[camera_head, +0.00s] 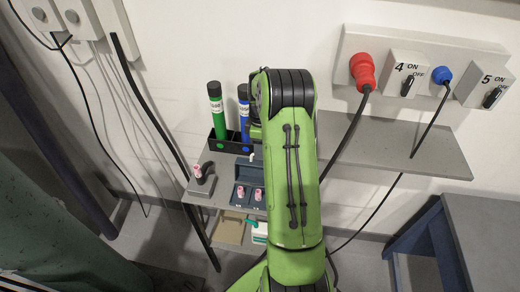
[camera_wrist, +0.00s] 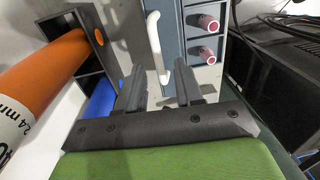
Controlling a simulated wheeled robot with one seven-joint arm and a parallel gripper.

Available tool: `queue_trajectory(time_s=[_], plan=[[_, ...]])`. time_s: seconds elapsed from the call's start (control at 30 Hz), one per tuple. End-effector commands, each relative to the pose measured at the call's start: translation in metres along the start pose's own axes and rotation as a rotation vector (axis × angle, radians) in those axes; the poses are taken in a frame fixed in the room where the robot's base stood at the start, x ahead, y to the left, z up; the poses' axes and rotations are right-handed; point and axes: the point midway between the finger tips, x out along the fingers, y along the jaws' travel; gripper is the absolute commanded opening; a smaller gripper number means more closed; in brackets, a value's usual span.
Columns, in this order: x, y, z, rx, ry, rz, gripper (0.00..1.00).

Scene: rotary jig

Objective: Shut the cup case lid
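The cup case (camera_head: 240,206) is a blue-grey box on a shelf, with two pink-topped cups (camera_head: 258,194) in its compartments. Its lid (camera_head: 246,172) stands open behind them, with a white handle on it. In the wrist view the cups (camera_wrist: 208,22) sit at the upper right, and the curved white handle (camera_wrist: 154,42) runs down the lid panel (camera_wrist: 173,30). My gripper (camera_wrist: 159,88) is open, its two dark fingers apart. The handle's lower end shows in the gap between the fingertips; I cannot tell if it touches them. My arm hides the gripper in the head view.
An orange cylinder (camera_wrist: 42,75) is close on the left. A small stand with a cup (camera_head: 201,178) is left of the case. Red plug cable (camera_head: 345,135) hangs right.

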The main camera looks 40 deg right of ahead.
Motion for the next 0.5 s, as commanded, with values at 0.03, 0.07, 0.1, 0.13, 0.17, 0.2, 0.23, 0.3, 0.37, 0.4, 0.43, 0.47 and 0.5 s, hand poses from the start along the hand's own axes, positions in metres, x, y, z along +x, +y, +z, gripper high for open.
queue_trajectory(time_s=[0.03, 0.07, 0.1, 0.13, 0.17, 0.2, 0.23, 0.3, 0.37, 0.4, 0.43, 0.47, 0.5], plan=[[0.0040, 0.0001, 0.0001, 0.000, 0.000, 0.000, 0.36], [0.0057, 0.0001, 0.0001, 0.000, 0.000, 0.000, 0.36], [0.0071, 0.0000, 0.0000, 0.000, 0.000, 0.000, 0.36], [0.0077, 0.0000, 0.0000, 0.000, 0.001, 0.000, 0.36], [0.0079, 0.0000, 0.0000, 0.000, 0.001, 0.001, 0.36], [0.0078, 0.0001, 0.0000, 0.000, 0.001, 0.001, 0.36], [0.0077, 0.0001, 0.0000, 0.000, 0.001, 0.001, 0.36], [0.0075, 0.0001, -0.0001, 0.000, 0.001, 0.001, 0.36], [0.0074, 0.0001, -0.0001, 0.000, 0.001, 0.001, 0.30], [0.0074, 0.0001, -0.0001, 0.000, 0.001, 0.001, 0.24], [0.0073, 0.0001, -0.0001, 0.000, 0.001, 0.001, 0.19], [0.0073, 0.0001, -0.0001, 0.000, 0.001, 0.001, 0.14], [0.0072, 0.0001, -0.0001, 0.000, 0.001, 0.001, 0.08]])
